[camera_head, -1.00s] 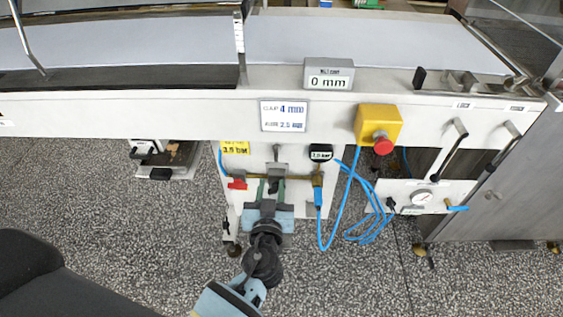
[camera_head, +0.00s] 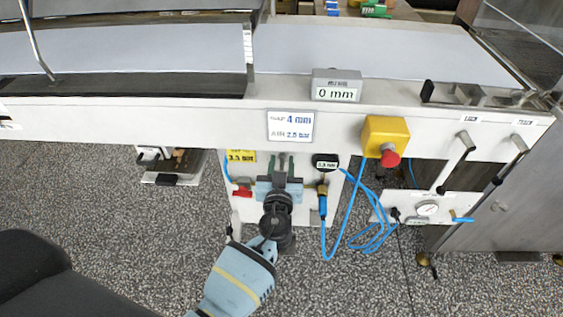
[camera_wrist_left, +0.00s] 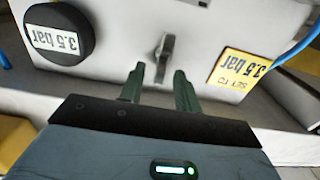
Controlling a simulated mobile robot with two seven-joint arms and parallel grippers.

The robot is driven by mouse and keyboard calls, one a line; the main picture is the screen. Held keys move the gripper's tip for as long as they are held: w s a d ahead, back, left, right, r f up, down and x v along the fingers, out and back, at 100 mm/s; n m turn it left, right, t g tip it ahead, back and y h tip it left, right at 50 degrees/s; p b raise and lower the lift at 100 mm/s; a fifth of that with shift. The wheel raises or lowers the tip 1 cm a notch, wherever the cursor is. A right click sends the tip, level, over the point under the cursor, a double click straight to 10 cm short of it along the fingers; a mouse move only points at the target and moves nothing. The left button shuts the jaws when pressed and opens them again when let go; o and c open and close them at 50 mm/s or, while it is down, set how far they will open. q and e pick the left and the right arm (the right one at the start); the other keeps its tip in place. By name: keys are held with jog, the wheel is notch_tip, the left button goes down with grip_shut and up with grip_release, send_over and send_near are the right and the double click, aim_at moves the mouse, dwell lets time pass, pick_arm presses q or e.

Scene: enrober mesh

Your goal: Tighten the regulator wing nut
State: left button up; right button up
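The regulator wing nut (camera_wrist_left: 164,56) is a small grey upright wing on the white regulator block (camera_wrist_left: 125,25) in the left wrist view. In the head view it is hidden by my left gripper (camera_head: 282,163). In the left wrist view, the two green fingers of that gripper (camera_wrist_left: 160,86) stand apart with nothing between them. The wing nut lies just beyond their tips, roughly centred. The round black gauge (camera_wrist_left: 60,34) reads 3.5 bar, upside down in the wrist view. A yellow tag (camera_wrist_left: 238,70) says set to 3.5 bar. My right gripper is not in view.
A yellow box with a red button (camera_head: 385,137) sits on the machine's front rail, right of the gauge. Blue hoses (camera_head: 360,205) loop down beside the panel. A small red handle (camera_head: 242,192) is left of my gripper. The speckled floor in front is clear.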

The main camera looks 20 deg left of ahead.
pick_arm(q)
jog(key=shift+w+a, duration=0.1)
jog(key=shift+w, duration=0.15)
grip_shut()
